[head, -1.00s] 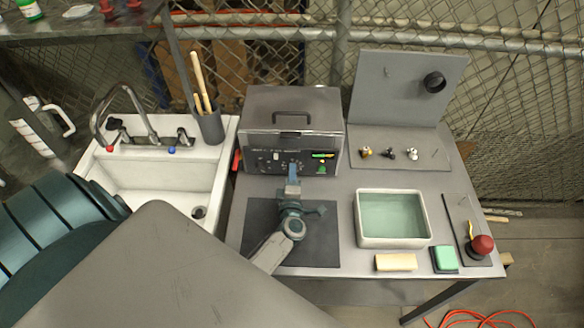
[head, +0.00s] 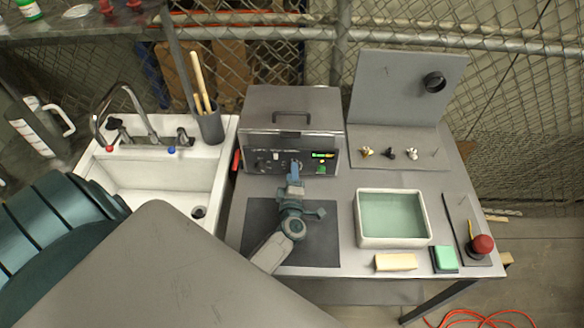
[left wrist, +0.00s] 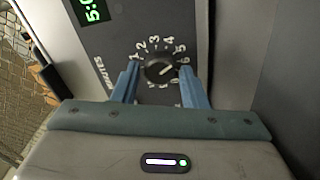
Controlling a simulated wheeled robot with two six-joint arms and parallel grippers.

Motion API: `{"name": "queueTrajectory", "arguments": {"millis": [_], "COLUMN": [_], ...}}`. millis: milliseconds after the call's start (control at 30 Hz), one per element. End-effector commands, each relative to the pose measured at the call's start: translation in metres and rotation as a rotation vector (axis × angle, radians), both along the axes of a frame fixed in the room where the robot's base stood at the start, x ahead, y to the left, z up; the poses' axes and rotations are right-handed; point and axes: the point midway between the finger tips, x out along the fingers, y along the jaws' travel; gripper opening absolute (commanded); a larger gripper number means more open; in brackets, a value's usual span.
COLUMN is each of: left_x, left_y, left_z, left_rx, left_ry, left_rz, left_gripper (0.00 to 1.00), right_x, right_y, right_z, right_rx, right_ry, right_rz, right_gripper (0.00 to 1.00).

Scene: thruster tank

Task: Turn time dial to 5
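The time dial (left wrist: 160,68) is a round black knob on the dark front panel of a grey metal box (head: 291,105). White numbers ring it, and its white mark points to the upper right, towards the 5 and 6 side; the exact number is hard to read. A green display (left wrist: 92,10) shows a 5 and a colon, the rest cut off. My left gripper (left wrist: 160,72) has its blue fingers on either side of the dial, with a small gap visible on each side. In the head view my left gripper (head: 295,170) reaches the panel and hides the dial. My right gripper is not in view.
A dark mat (head: 320,245) lies under my left arm. A tray of pale green liquid (head: 393,214), a sponge (head: 396,262) and a red button (head: 481,245) are to the right. A white sink (head: 150,180) stands to the left.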

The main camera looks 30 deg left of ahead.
Motion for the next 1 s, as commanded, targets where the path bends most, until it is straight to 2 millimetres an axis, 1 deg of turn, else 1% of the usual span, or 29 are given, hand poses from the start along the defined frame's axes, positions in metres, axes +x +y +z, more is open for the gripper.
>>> {"name": "queueTrajectory", "arguments": {"millis": [33,67,333,433,567,800,900,1000], "left_x": [0.0,0.0,-0.001,-0.006,-0.024,-0.065,-0.078,-0.086], "left_y": [0.0,0.0,0.0,-0.004,-0.015,-0.042,-0.05,-0.056], "left_z": [0.0,0.0,0.0,-0.002,-0.003,-0.004,-0.003,-0.001], "left_rx": [0.0,0.0,-0.001,-0.002,-0.003,-0.003,-0.004,-0.001], "left_ry": [0.0,0.0,-0.001,0.0,-0.001,0.001,0.001,0.0], "left_rz": [0.0,0.0,0.0,-0.001,0.0,0.001,0.001,0.0], "left_gripper": [0.5,0.52,0.52,0.52,0.52,0.52,0.52,0.52], "right_x": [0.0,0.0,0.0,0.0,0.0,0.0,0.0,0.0], "right_y": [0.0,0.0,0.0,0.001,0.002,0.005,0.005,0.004], "right_z": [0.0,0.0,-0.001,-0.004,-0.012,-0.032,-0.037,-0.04], "right_rx": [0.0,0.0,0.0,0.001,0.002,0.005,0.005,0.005], "right_ry": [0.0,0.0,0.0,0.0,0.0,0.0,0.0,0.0], "right_rz": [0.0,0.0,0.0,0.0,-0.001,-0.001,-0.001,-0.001], "right_gripper": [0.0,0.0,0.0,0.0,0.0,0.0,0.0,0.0]}}
